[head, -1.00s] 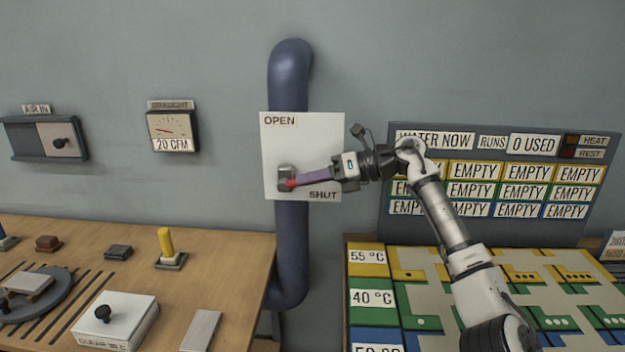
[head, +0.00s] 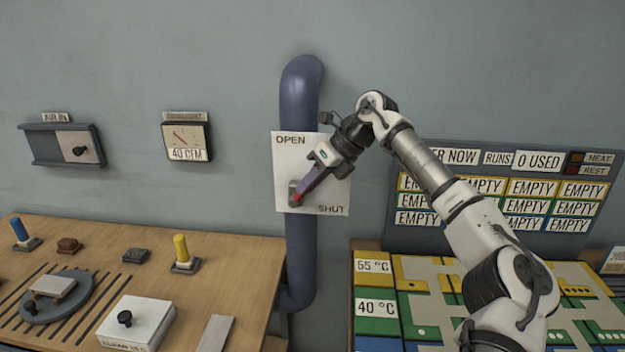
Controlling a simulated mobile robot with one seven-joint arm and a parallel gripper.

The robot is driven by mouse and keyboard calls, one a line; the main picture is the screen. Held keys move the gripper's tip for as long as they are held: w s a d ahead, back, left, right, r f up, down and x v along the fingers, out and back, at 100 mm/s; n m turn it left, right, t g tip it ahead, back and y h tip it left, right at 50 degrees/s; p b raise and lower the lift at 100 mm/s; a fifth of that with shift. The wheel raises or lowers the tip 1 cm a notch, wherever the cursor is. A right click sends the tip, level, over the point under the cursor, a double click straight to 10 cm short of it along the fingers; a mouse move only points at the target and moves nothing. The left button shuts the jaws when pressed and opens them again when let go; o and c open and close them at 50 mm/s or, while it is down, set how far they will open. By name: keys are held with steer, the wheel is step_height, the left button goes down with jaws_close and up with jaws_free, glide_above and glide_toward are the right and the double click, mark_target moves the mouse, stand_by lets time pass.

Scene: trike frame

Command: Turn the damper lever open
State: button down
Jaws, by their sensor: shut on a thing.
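The damper plate (head: 283,165) is white and mounted on a blue-grey vertical pipe (head: 300,90). It reads OPEN at the upper left and SHUT at the lower right. The draught gauge (head: 187,136) at the left reads 40 CFM.
An AIR IN slider (head: 62,145) is on the wall at the left. A wooden bench (head: 225,262) with small blocks, a round plate and a white box stands below. A board of EMPTY labels (head: 545,155) and a coloured tray table (head: 375,267) are at the right.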

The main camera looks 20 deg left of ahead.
stand_by(0.4)
steer(key=c, duration=1.3)
jaws_free()
steer(key=shift+c, duration=0.2)
steer(key=shift+r, duration=0.1)
steer(key=b+v, duration=0.1)
steer(key=v, duration=1.2)
steer(key=shift+d+r, duration=0.15)
steer(key=shift+r, duration=0.15)
steer(key=shift+c, duration=0.5)
